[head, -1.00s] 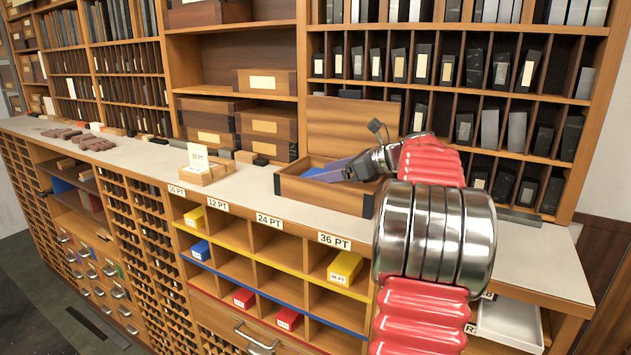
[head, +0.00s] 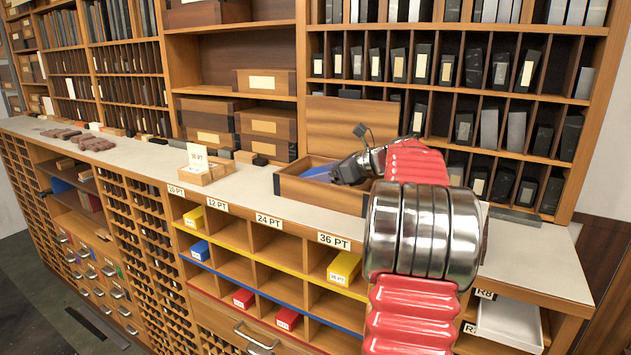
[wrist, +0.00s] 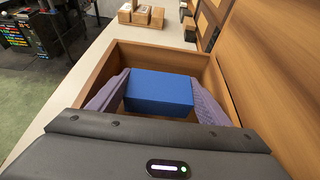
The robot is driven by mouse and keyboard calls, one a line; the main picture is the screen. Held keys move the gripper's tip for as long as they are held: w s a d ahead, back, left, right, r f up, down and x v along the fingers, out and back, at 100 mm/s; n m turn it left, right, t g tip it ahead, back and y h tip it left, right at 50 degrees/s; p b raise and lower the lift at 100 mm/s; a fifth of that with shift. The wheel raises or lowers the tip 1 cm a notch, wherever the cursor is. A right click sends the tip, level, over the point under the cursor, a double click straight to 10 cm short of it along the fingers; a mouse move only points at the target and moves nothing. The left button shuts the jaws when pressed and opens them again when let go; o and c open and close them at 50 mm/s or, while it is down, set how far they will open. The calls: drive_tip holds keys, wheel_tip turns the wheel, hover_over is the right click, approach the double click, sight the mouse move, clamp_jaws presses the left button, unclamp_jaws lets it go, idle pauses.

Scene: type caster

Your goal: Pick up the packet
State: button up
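The blue packet (wrist: 160,93) lies inside an open wooden box (wrist: 213,75) in the wrist view. A bit of blue shows inside the same box (head: 320,198) in the head view. My gripper (wrist: 160,88) reaches down into the box, with one purple-grey finger on each side of the packet. The fingers look open around it; the tips are close to its sides, and I cannot tell whether they touch. In the head view my wrist hides the right part of the box, and the fingers are hardly visible.
The box stands on a pale counter (head: 245,183), its raised lid (head: 350,128) behind it. A small box with a card (head: 203,172) and stacked wooden boxes (head: 268,130) stand to the left. Shelves of dark blocks rise behind. Labelled cubbies with coloured packets lie below.

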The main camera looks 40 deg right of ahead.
drive_tip(key=shift+r, duration=0.1)
drive_tip(key=c, duration=1.1)
drive_tip(key=shift+r, duration=0.1)
drive_tip(key=shift+a+r, duration=0.2)
drive_tip(key=shift+r, duration=0.3)
wheel_tip(320, 180, up, 6)
drive_tip(key=shift+f, duration=0.15)
drive_tip(key=shift+s+a, duration=0.1)
drive_tip(key=shift+a, duration=0.05)
drive_tip(key=s+a, duration=0.2)
drive_tip(key=a, duration=0.7)
drive_tip(key=s+a, duration=0.3)
drive_tip(key=a, duration=0.6)
drive_tip(key=shift+s+a, duration=0.2)
drive_tip(key=shift+a, duration=0.1)
drive_tip(key=shift+s, duration=0.15)
